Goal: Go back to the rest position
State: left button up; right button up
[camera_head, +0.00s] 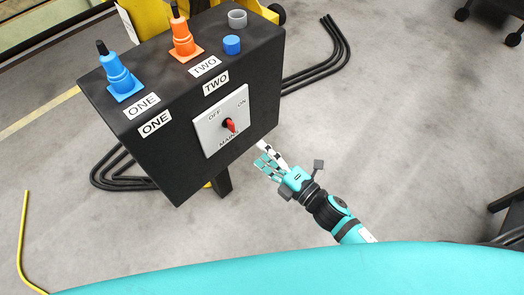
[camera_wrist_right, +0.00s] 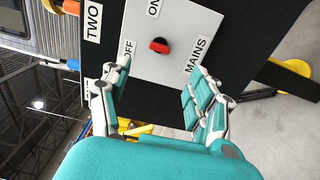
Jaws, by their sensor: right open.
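My right gripper (camera_head: 270,163) is in front of the lower right part of a black control box. Its teal and white fingers are open and empty. In the right wrist view the open fingers (camera_wrist_right: 160,100) point at the white mains panel (camera_wrist_right: 185,20), with the red switch knob (camera_wrist_right: 159,45) between and beyond them, apart from them. In the head view the panel (camera_head: 210,133) carries OFF, ON and MAINS labels, and the red knob (camera_head: 231,126) is tilted. My left gripper does not show.
The black box (camera_head: 120,160) stands on a post. On top are a blue plug (camera_head: 118,75), an orange plug (camera_head: 183,40), a blue cap (camera_head: 232,44) and a grey ring socket (camera_head: 237,18). Black cables (camera_head: 325,60) lie on the floor. Open floor (camera_head: 400,120) extends to the right.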

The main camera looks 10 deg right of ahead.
dwell(0.3)
jog(key=s+d+f+m+g+h+p, duration=0.1)
jog(key=d+f+m+h, duration=0.25)
jog(key=f, duration=0.45)
jog(key=s+d+f+m+g+h+p, duration=0.15)
jog(key=d+f+m, duration=0.3)
jog(key=f, duration=0.45)
jog(key=s+d+f+m+g+h, duration=0.25)
jog(key=s+f+m, duration=0.2)
jog(key=f, duration=0.25)
jog(key=s+d+f+m+g+h, duration=0.1)
jog(key=s+d+f+m+g, duration=0.15)
jog(key=s+f, duration=0.35)
jog(key=s+d+f+m+g+h+p, duration=0.1)
jog(key=s+f+m+g, duration=0.2)
jog(key=s, duration=0.8)
jog(key=s+d+f+m+g+h, duration=0.1)
jog(key=s+d+f+m+g, duration=0.1)
jog(key=s+f+m, duration=0.3)
jog(key=s+f+g, duration=0.1)
jog(key=s+f, duration=0.2)
jog(key=s, duration=0.4)
jog(key=shift+d+p, duration=0.25)
jog(key=shift+p, duration=0.1)
